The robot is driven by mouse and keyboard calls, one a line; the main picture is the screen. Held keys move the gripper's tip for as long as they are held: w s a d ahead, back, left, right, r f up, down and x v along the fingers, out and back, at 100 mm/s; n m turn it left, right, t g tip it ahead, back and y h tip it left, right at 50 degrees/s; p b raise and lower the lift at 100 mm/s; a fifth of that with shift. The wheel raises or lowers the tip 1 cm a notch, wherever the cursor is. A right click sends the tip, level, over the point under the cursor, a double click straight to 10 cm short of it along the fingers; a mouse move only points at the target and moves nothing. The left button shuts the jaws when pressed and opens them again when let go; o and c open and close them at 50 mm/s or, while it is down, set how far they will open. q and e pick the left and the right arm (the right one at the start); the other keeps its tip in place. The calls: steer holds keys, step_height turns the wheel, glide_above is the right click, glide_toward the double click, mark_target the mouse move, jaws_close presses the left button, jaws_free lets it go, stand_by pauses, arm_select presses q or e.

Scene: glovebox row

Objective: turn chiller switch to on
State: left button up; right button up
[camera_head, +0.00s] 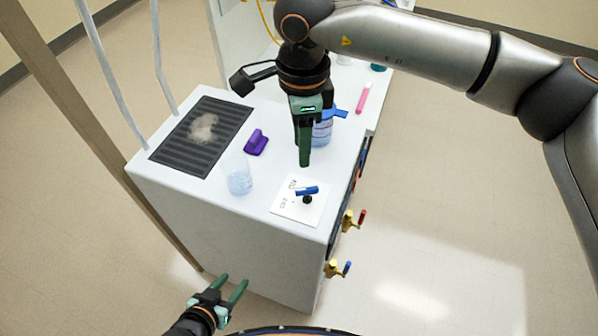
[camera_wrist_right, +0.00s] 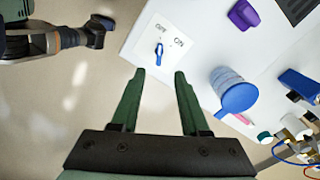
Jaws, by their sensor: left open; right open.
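The chiller switch is a small blue lever (camera_head: 307,190) on a black pivot, on a white plate (camera_head: 285,208) at the near right corner of the white cabinet top. In the right wrist view the lever (camera_wrist_right: 159,52) shows just beyond the fingertips, with OFF and ON marks beside it. I cannot tell for certain which mark it points to. My right gripper (camera_head: 304,160) points down above the cabinet, behind the plate in the head view, apart from the lever. Its two open, empty green fingers show in the wrist view (camera_wrist_right: 160,75). My left gripper (camera_head: 232,284) is open and empty, low beside the cabinet's front.
A clear beaker (camera_head: 238,176) stands left of the plate. A blue-lidded container (camera_head: 322,134) stands close behind my right gripper. A purple object (camera_head: 256,142) and a dark grille (camera_head: 178,153) lie further left.

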mark_target(302, 190)
step_height(302, 190, down, 12)
steer(key=shift+f+p, duration=0.15)
steer(key=shift+p, duration=0.85)
steer(key=shift+c, duration=0.2)
jaws_close()
